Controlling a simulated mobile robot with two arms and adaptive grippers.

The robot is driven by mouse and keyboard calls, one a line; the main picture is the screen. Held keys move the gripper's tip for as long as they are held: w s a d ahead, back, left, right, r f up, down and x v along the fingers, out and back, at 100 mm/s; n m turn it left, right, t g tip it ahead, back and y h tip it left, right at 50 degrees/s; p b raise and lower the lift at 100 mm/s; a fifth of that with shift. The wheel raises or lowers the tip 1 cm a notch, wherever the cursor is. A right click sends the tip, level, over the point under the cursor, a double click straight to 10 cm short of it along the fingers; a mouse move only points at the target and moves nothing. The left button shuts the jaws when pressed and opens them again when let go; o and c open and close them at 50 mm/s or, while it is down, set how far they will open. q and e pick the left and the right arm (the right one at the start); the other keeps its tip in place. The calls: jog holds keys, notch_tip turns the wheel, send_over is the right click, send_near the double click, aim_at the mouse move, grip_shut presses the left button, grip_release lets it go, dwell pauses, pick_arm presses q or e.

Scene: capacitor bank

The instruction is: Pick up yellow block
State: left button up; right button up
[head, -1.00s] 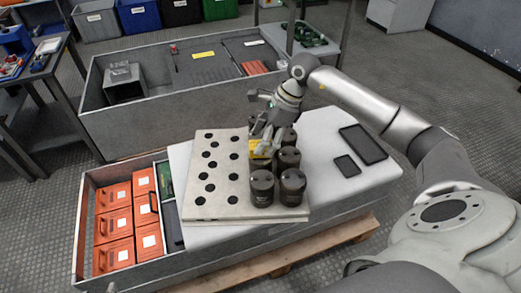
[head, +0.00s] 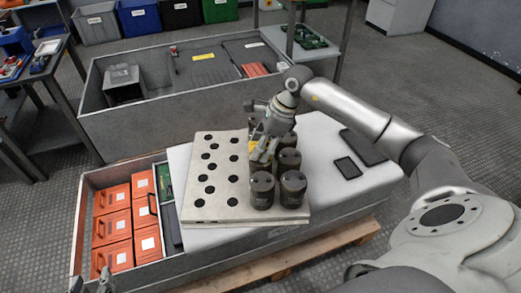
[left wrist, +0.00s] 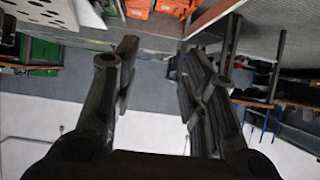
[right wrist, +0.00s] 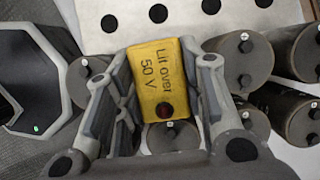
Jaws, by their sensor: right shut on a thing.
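The yellow block (right wrist: 157,72) reads "Lit over 50 V" and has a dark red round lamp near its lower end. My right gripper (right wrist: 160,92) is shut on it, with one finger along each side. In the head view, the right gripper (head: 262,150) and the partly hidden yellow block (head: 254,147) are beside the dark cylinders on the perforated plate. My left gripper (head: 103,284) shows at the bottom left of the head view. In the left wrist view the fingers of the left gripper (left wrist: 155,75) are apart with nothing between them.
Several dark capacitors (head: 262,190) stand close around the right gripper. Orange boxes (head: 113,226) sit in a bin at the left. Two dark flat pads (head: 347,167) lie on the right of the white top.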

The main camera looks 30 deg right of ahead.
jog(key=shift+r, duration=0.15)
jog(key=shift+r, duration=0.15)
notch_tip(320, 180, up, 3)
jog(key=shift+f+p, duration=0.15)
jog(key=shift+p, duration=0.45)
pick_arm(q)
jog(key=s+a+f+g+y, duration=0.1)
jog(key=s+a+f+g, duration=0.2)
jog(key=s+f+g, duration=0.2)
jog(key=shift+s+f+g+p, duration=0.3)
jog(key=shift+s+f+p, duration=0.15)
jog(key=shift+s, duration=1.15)
pick_arm(e)
jog(key=s+a+r, duration=0.2)
jog(key=s+r, duration=0.7)
jog(key=s, duration=0.5)
jog(key=shift+r, duration=0.35)
jog(key=shift+w+d, duration=0.1)
